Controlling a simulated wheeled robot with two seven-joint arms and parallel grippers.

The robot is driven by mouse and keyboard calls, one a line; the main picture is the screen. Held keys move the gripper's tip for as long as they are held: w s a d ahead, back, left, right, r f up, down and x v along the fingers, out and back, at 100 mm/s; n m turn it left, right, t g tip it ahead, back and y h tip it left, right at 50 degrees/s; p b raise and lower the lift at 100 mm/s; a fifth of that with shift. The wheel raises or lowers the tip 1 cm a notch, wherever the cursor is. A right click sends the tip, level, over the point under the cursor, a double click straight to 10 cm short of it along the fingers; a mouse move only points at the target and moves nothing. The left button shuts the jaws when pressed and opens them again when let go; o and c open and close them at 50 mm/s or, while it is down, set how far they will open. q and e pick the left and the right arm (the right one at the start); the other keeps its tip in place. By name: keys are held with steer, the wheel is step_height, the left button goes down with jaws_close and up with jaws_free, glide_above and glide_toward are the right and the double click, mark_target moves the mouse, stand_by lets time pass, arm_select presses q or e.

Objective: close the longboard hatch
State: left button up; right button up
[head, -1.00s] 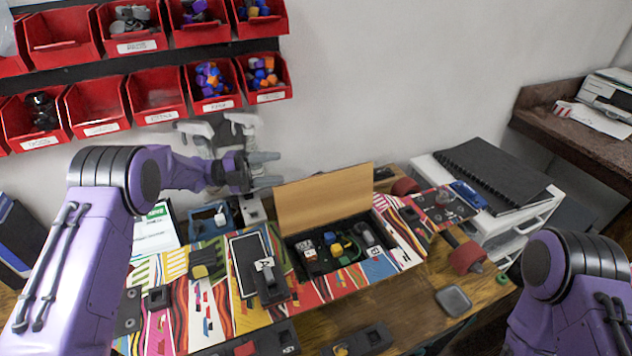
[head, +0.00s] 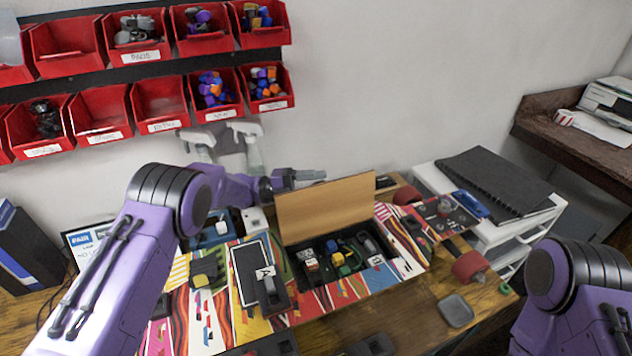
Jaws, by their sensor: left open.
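The longboard (head: 225,318) lies across the workbench, with a colourful striped deck. Its hatch lid (head: 325,207), a plain wooden panel, stands raised at the back edge of the open compartment (head: 291,265). Inside the compartment are small dark, yellow, green and white parts. My left gripper (head: 318,176) is open and empty, just behind and above the lid's upper left corner. I cannot tell whether it touches the lid. My right gripper is out of view; only part of my right arm shows at the lower right.
Red bins (head: 160,99) hang on the wall at the upper left. White spray bottles (head: 245,140) stand behind my left gripper. A white drawer unit (head: 540,220) with a black notebook (head: 490,178) stands at the right. A grey square dish (head: 456,311) lies at the bench front.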

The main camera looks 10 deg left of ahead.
arm_select(q)
jaws_close()
steer(key=shift+d, duration=0.1)
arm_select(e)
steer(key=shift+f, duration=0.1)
